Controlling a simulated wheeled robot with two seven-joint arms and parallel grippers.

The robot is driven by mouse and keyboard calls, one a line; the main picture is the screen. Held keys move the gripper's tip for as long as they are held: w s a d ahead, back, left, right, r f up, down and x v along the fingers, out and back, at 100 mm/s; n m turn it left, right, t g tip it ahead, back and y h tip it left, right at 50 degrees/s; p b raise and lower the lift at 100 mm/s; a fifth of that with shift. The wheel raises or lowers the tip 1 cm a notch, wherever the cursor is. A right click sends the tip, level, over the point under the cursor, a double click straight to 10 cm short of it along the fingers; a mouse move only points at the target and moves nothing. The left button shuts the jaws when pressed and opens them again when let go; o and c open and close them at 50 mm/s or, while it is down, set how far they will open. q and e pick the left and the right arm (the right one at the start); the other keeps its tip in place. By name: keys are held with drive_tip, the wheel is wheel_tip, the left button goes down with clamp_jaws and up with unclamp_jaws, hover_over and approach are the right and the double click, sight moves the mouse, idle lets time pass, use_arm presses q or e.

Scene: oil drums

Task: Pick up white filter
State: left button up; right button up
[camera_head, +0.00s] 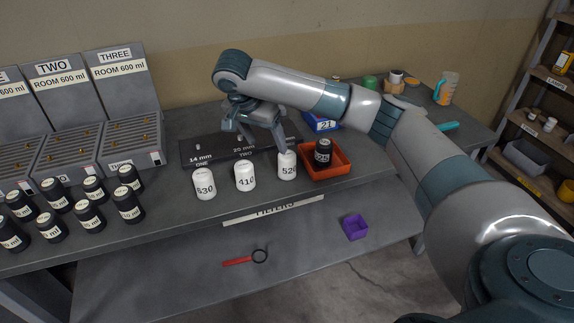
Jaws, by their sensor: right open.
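Three white filters stand upright in a row on the grey table: one that seems to read 530 (204,184), one marked 410 (245,176) and one that seems to read 520 (287,166). My right gripper (266,143) is open, pointing down, above and behind the row. One of its fingers is close to the top of the rightmost filter; I cannot tell whether they touch. No filter is visibly between the fingers. My left gripper is not in view.
A red tray (335,172) holding a black bottle (323,151) is right of the filters. Several black bottles (127,204) stand at left before the grey racks (130,145). A dark labelled board (210,150) lies behind. A lower shelf holds a magnifier (259,256) and purple box (355,227).

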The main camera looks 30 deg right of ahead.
drive_tip(key=shift+m+h, duration=0.3)
drive_tip(key=shift+m, duration=0.5)
drive_tip(key=d+r, duration=0.2)
drive_tip(key=r, duration=0.1)
drive_tip(key=shift+w+d, duration=0.2)
drive_tip(key=shift+d, duration=0.05)
drive_tip(key=shift+f, duration=0.1)
drive_tip(key=b, duration=0.2)
approach(286, 156)
drive_tip(key=x, duration=0.5)
drive_tip(key=shift+w+d+f, duration=0.1)
drive_tip(key=shift+f, duration=0.1)
drive_tip(key=shift+w+d+f+p, duration=0.1)
drive_tip(key=shift+d+f+p, duration=0.1)
drive_tip(key=shift+f+p, duration=0.2)
drive_tip(key=shift+d+f, duration=0.2)
drive_tip(key=shift+f, duration=0.3)
drive_tip(key=shift+w+f, duration=0.1)
